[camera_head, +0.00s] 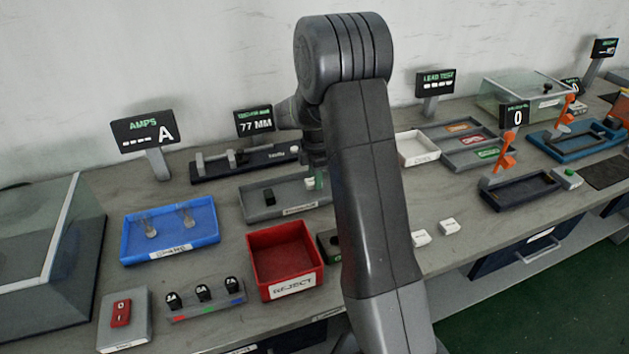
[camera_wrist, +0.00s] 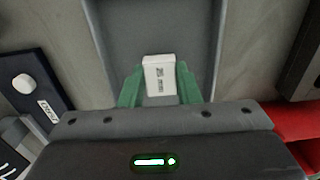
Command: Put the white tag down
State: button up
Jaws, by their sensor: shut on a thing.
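The white tag (camera_wrist: 158,76) is a small block with dark print on its face. In the wrist view it sits between the two green fingers of my gripper (camera_wrist: 160,86), which is shut on it. Behind the tag is the grey tray (camera_wrist: 200,28). In the head view my gripper (camera_head: 315,180) is over the right part of this grey tray (camera_head: 262,213), partly hidden by my arm. I cannot tell whether the tag touches the tray floor.
A dark block (camera_head: 269,197) stands in the grey tray's left part. The red reject bin (camera_head: 285,289) is in front, the blue tray (camera_head: 170,256) to the left, and a black gauge (camera_head: 240,163) behind. Two white pieces (camera_head: 421,238) (camera_head: 449,226) lie right of my arm.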

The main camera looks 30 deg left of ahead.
jog(key=shift+f, duration=0.95)
jog(key=o, duration=0.9)
jog(key=shift+o, duration=0.2)
notch_tip(320, 180, up, 12)
jog(key=shift+r, duration=0.2)
jog(key=shift+f, duration=0.1)
notch_tip(320, 180, down, 12)
jog(key=shift+f, duration=0.1)
jog(key=shift+r, duration=2)
